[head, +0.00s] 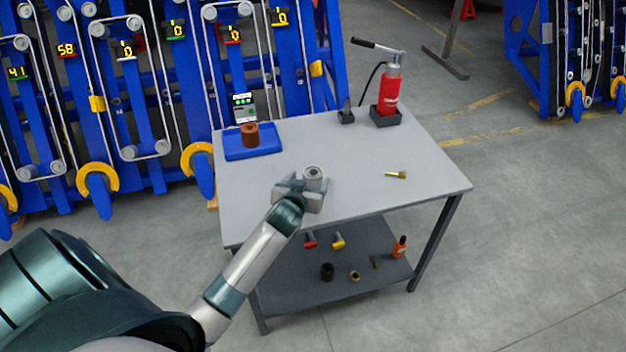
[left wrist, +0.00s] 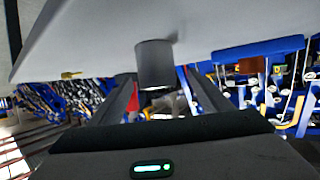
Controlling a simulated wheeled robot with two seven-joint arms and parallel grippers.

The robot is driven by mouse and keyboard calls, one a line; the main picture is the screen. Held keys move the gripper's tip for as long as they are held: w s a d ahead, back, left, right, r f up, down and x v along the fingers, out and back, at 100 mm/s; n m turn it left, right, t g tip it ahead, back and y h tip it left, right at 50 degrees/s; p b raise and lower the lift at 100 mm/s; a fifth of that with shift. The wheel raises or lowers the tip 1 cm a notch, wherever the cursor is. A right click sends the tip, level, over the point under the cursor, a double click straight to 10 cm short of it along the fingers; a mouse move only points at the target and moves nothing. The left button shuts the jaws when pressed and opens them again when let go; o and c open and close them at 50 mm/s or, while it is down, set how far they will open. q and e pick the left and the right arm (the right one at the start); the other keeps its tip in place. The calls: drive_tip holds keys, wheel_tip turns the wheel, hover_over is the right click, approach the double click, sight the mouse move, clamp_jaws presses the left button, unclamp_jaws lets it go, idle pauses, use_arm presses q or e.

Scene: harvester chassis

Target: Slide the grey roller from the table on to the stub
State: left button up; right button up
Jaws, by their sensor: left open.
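The grey roller (head: 314,176), a short cylinder with a round hole in its top, stands upright near the front left of the grey table (head: 360,160). My left gripper (head: 302,189) is open at the roller's near side. In the left wrist view the table appears at the top, and the roller (left wrist: 155,62) shows between the two open fingers (left wrist: 158,82). I cannot tell whether the fingers touch it. Blue frames (head: 170,75) with several small rollers stand behind the table; I cannot pick out the stub. My right gripper is out of view.
A blue tray (head: 268,149) with a copper-brown cylinder (head: 250,134) lies at the back left of the table. A red bottle-shaped tool (head: 390,92) stands at the back right. A small brass brush (head: 396,175) lies to the right. The lower shelf (head: 300,285) holds several small items.

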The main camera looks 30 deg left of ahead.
use_arm(q)
drive_tip(key=x, duration=0.2)
drive_tip(key=shift+w+d+f+p, duration=0.15)
drive_tip(key=shift+w+f+p, duration=0.05)
drive_tip(key=shift+w+p, duration=0.2)
drive_tip(key=shift+w+f, duration=0.35)
drive_tip(key=shift+w, duration=0.25)
drive_tip(key=shift+r, duration=0.1)
drive_tip(key=c, duration=1.6)
drive_tip(key=shift+a+r, duration=0.15)
drive_tip(key=shift+a, duration=0.1)
